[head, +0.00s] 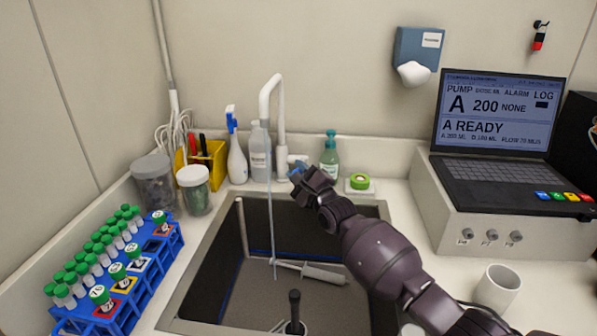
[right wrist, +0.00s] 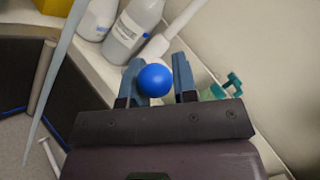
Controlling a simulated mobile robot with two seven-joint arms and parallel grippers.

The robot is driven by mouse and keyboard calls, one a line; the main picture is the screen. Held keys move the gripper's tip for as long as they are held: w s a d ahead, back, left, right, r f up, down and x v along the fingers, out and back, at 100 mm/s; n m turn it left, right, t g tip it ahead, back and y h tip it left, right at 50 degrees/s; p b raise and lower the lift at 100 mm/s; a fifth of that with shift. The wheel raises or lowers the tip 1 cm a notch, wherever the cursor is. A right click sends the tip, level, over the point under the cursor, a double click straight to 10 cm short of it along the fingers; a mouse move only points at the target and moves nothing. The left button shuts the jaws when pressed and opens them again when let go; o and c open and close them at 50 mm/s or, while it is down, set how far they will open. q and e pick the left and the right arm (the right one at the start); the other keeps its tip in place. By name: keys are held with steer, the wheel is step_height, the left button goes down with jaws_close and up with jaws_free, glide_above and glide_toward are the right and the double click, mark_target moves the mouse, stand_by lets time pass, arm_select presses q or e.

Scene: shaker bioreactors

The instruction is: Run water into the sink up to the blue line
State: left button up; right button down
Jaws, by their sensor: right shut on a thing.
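The white tap (head: 266,105) stands behind the sink (head: 208,258), and a thin stream of water (head: 271,220) falls from its spout into the basin. My right gripper (head: 306,172) is at the tap's side handle, shut on its blue knob (right wrist: 155,80), which shows between the fingers in the right wrist view. The blue line (head: 320,257) runs low along the sink's inner walls. The grey sink floor shows clearly; I cannot tell the water depth. My left gripper is not in view.
A white-handled tool (head: 315,272) and an upright black piece (head: 294,305) are in the sink. A blue tube rack (head: 155,262) stands left, a laptop (head: 497,140) and white mug (head: 497,287) right. Bottles (head: 260,152) and a soap pump (head: 329,160) line the back ledge.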

steer(key=c, duration=1.1)
jaws_free()
steer(key=shift+c, duration=0.2)
steer(key=shift+s, duration=0.1)
steer(key=shift+s+d+p, duration=0.2)
steer(key=shift+p, duration=0.1)
steer(key=p+v, duration=0.3)
steer(key=v, duration=0.7)
steer(key=shift+p, duration=0.4)
